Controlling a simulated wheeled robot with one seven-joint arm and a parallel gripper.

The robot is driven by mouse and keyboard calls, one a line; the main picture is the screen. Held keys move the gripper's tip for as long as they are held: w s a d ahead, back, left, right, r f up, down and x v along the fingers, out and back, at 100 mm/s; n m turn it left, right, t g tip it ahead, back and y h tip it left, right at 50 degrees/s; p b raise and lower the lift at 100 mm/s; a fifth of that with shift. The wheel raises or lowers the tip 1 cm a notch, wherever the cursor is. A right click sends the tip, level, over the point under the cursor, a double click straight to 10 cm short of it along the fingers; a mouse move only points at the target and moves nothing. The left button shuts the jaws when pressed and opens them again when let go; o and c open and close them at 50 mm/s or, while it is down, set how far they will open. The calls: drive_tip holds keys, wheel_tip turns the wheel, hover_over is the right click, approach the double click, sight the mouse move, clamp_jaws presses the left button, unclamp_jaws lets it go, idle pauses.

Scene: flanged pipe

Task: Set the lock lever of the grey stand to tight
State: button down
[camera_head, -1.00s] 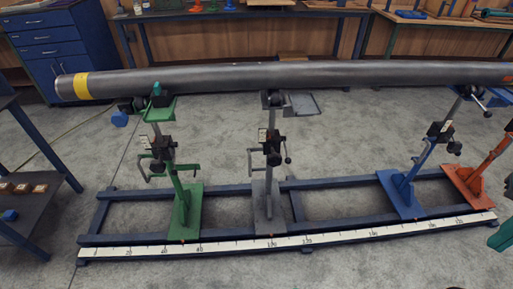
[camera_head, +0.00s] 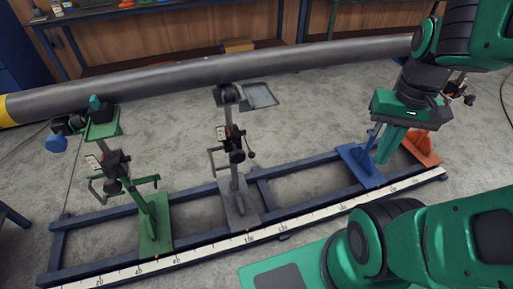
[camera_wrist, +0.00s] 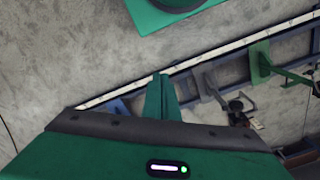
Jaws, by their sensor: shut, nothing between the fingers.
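The grey stand (camera_head: 240,205) stands upright on the blue floor frame, under the long pipe. Its black clamp block (camera_head: 235,145) has a bent crank handle on the left and a short dark lever with a ball knob (camera_head: 251,154) on the right. Which setting the lever is in is too small to tell. My gripper (camera_head: 384,160) points down, well right of the grey stand, in front of the blue stand. Its fingers are shut and empty; they also show in the wrist view (camera_wrist: 161,76). The grey stand shows small in the wrist view (camera_wrist: 210,88), right of the fingers.
The grey pipe (camera_head: 180,83) runs above the stands. A green stand (camera_head: 153,225) is to the left; a blue stand (camera_head: 360,165) and an orange stand (camera_head: 424,150) are to the right. A white scale rail (camera_head: 215,252) runs along the front. Concrete floor between the stands is open.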

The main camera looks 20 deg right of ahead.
drive_tip(key=n+t+y, duration=0.3)
drive_tip(key=t+y, duration=0.1)
drive_tip(key=t, duration=0.2)
approach(251, 151)
drive_tip(key=s+d+r, duration=0.1)
drive_tip(key=d+r, duration=0.3)
drive_tip(key=r, duration=0.3)
drive_tip(key=shift+s+a+f+x, duration=0.15)
drive_tip(key=shift+s+x, duration=0.25)
drive_tip(key=shift+x, duration=1.8)
drive_tip(key=shift+s+a+f+x, duration=0.2)
drive_tip(key=shift+s+x, duration=0.2)
drive_tip(key=shift+x, duration=1.75)
drive_tip(key=shift+s+a+f+x, duration=0.15)
drive_tip(key=shift+s+x, duration=0.25)
drive_tip(key=shift+x, duration=1.8)
drive_tip(key=shift+d, duration=0.1)
